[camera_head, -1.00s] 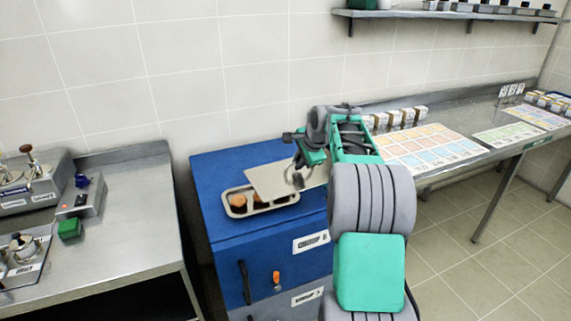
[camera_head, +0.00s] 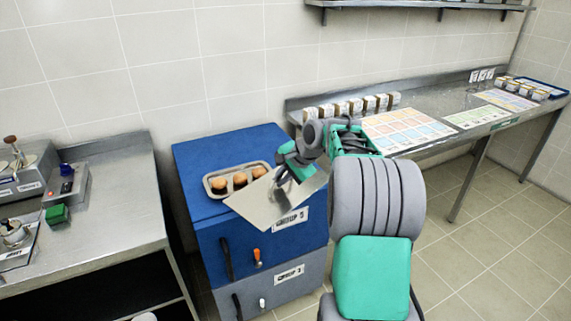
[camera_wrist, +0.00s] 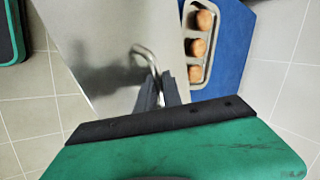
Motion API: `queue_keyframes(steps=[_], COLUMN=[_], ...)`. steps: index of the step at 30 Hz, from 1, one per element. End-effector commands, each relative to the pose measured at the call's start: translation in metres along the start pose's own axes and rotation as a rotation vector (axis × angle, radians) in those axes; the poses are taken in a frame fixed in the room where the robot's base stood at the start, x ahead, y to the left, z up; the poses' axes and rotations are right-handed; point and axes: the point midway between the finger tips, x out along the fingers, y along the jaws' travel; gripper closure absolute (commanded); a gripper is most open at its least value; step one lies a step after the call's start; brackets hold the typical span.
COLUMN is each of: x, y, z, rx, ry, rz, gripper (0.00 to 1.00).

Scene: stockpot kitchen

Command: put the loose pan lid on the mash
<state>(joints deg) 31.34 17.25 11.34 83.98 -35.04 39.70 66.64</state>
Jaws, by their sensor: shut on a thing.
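The loose pan lid is a flat, pale metal sheet (camera_head: 250,209) with a bent wire handle, which shows in the wrist view (camera_wrist: 146,55). My gripper (camera_head: 284,186) is shut on that handle and holds the lid tilted, in front and to the right of a shallow metal pan (camera_head: 216,190). The pan sits on top of the blue cabinet and holds three brown rounded portions (camera_head: 240,180). I cannot tell from their look whether they are the mash. In the wrist view the pan (camera_wrist: 188,62) lies to the right of the lid, uncovered.
The blue cabinet (camera_head: 205,155) has drawers with handles below. A steel counter (camera_head: 110,205) with appliances stands at left. At right a long steel table carries coloured sheets (camera_head: 405,130) and a row of small boxes (camera_head: 350,107). Bare cabinet top lies behind the pan.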

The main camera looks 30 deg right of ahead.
Motion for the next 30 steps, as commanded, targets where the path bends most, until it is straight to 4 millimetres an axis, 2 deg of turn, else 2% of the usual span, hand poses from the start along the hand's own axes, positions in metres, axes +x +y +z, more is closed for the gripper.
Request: queue_keyframes(steps=[5,8,12,18,27,30], x=[0.004,0.009,0.017,0.025,0.033,0.032], y=[0.04,0.069,0.113,0.162,0.21,0.206], z=[0.04,0.073,0.127,0.184,0.24,0.236], rx=[-0.173,-0.306,-0.525,-0.77,-1.008,-1.0], ry=[-0.118,-0.209,-0.358,-0.52,-0.675,-0.668], rz=[-0.001,-0.001,-0.001,0.0,-0.001,-0.002], gripper=[1.0,1.0,1.0,1.0,1.0,1.0])
